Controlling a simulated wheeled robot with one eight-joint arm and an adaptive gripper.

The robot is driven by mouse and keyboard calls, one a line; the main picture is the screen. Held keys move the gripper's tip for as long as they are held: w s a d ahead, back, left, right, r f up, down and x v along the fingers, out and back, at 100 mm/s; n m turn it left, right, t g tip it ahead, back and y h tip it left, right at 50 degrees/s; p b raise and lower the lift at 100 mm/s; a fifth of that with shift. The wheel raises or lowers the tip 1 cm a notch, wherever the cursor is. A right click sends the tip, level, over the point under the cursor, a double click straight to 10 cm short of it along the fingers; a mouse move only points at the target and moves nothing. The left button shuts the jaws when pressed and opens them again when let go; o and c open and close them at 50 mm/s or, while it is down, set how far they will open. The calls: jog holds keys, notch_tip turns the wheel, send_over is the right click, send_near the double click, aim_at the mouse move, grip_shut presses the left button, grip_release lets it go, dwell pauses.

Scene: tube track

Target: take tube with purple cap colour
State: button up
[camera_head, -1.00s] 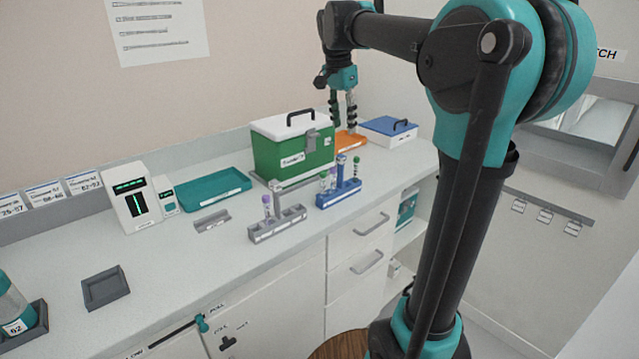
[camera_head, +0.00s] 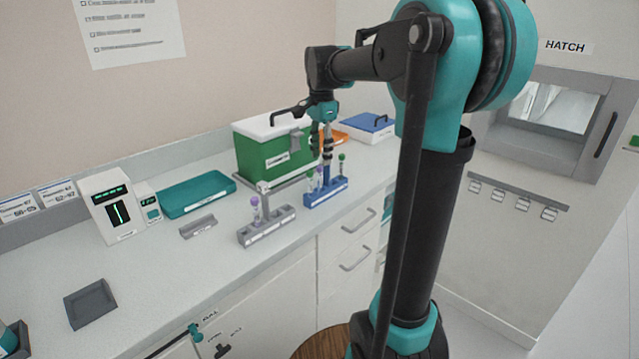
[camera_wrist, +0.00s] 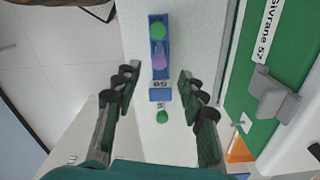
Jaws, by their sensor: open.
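My gripper (camera_head: 327,150) is open and empty above the blue rack (camera_head: 327,194), fingers pointing down. In the wrist view, my gripper (camera_wrist: 160,92) has its fingers wide apart on either side of the blue rack (camera_wrist: 158,90). A purple-capped tube (camera_wrist: 159,61) stands in that rack beside a green-capped tube (camera_wrist: 158,31). Another green cap (camera_wrist: 162,117) shows nearer the palm. In the head view, the gripper partly hides the blue rack's tubes; a green cap (camera_head: 341,157) shows at its right.
A green box (camera_head: 262,153) stands close behind the blue rack. A teal tray (camera_head: 197,196), small grey holder (camera_head: 198,227) and white device (camera_head: 109,210) are to the left. An orange tray (camera_head: 342,138) and blue-lidded box (camera_head: 367,128) are behind. The front-left counter is mostly clear.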

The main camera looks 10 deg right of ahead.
aim_at(319, 167)
jog(key=shift+s+a+f, duration=0.15)
jog(key=shift+a+f, duration=0.05)
jog(key=shift+f, duration=1.2)
jog(key=shift+s+a+f, duration=0.1)
jog(key=shift+a+f, duration=0.05)
jog(key=shift+f, duration=1.2)
grip_shut()
